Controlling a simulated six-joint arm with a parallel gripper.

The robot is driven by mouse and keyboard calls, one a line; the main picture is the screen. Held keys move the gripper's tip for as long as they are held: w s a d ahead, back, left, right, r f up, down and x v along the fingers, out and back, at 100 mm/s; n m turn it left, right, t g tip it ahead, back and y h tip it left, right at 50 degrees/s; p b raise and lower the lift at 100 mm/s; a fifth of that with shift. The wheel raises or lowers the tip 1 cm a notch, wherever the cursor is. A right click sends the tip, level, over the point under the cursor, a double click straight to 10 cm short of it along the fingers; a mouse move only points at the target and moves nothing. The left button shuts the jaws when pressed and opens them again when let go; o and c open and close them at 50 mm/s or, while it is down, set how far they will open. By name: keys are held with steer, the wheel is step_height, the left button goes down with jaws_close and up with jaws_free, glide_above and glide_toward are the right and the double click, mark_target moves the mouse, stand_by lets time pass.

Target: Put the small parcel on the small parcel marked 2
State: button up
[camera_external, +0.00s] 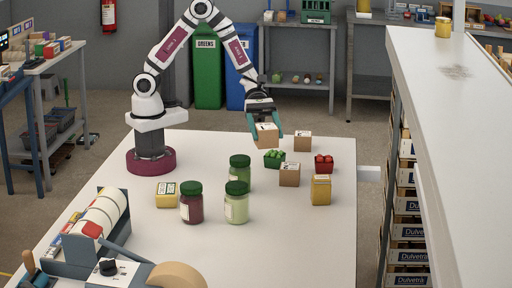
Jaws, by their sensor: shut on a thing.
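My gripper (266,132) is shut on a small brown cardboard parcel (267,140), with one teal finger on each side of it. The held parcel is upright and looks to be above the table, just behind the green basket.
A tape dispenser (100,235) fills the front left. The table's right front is clear.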

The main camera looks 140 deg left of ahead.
mark_target(269, 129)
steer(key=shift+s+a+f+n+y, duration=0.15)
steer(key=shift+s+a+y, duration=0.05)
steer(key=shift+s+a, duration=0.35)
steer(key=shift+s+a+f+n+y, duration=0.2)
steer(key=shift+s+a, duration=0.2)
steer(key=shift+a, duration=0.25)
steer(key=a+f, duration=0.1)
steer(key=a, duration=0.2)
steer(key=a+f, duration=0.2)
steer(key=s+a+f, duration=0.1)
steer(key=a+f, duration=0.1)
steer(key=a, duration=0.1)
steer(key=shift+a+f, duration=0.1)
steer(key=shift+a, duration=0.25)
steer(key=shift+a+f, duration=0.15)
steer(key=shift+f, duration=0.95)
steer(key=shift+a+f, duration=0.1)
steer(key=shift+f, duration=1)
steer(key=shift+f, duration=0.1)
steer(key=o, duration=1.3)
